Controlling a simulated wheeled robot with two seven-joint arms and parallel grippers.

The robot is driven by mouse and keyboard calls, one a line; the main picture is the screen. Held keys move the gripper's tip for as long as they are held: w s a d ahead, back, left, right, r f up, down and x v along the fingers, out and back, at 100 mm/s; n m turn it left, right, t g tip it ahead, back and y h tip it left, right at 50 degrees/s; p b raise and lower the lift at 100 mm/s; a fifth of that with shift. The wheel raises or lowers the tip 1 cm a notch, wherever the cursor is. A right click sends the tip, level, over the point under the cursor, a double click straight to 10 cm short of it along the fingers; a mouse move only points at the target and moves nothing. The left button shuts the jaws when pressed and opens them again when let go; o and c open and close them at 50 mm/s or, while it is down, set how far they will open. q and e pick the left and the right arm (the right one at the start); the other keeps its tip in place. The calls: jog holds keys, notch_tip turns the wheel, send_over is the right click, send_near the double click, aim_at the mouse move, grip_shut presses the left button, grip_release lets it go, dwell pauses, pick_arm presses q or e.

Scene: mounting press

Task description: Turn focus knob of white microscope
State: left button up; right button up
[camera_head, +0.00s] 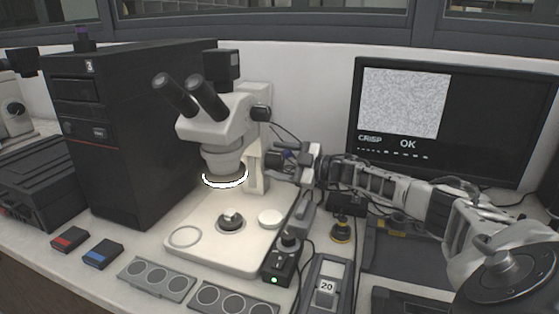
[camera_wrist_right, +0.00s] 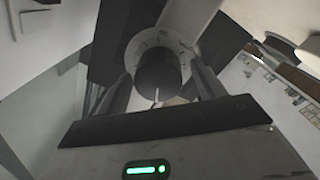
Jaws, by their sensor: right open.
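The white microscope (camera_head: 215,125) stands left of centre in the head view, with black eyepieces and a lit ring above its white base (camera_head: 205,240). My right gripper (camera_head: 272,170) reaches in from the right and is at the microscope's column. In the right wrist view, a black round knob (camera_wrist_right: 158,72) with a marked light dial behind it sits between the two fingers of my right gripper (camera_wrist_right: 160,88). The fingers are open, one on each side of the knob; whether either touches it I cannot tell. In the head view the gripper hides this knob. My left gripper is not in view.
A black computer tower (camera_head: 125,130) stands left of the microscope. A monitor (camera_head: 480,120) reading OK stands at the back right. A small black control box (camera_head: 283,262) and a device marked 20 (camera_head: 325,288) stand in front of my right arm. Sample trays (camera_head: 157,279) lie at the front.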

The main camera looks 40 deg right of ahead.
jog(key=c, duration=1)
jog(key=shift+f+n+b, duration=0.2)
jog(key=shift+n+b, duration=0.4)
jog(key=shift+r, duration=0.1)
jog(key=o, duration=1)
jog(key=shift+s, duration=0.1)
jog(key=p+v, duration=0.1)
jog(key=v, duration=1.5)
jog(key=shift+p, duration=0.35)
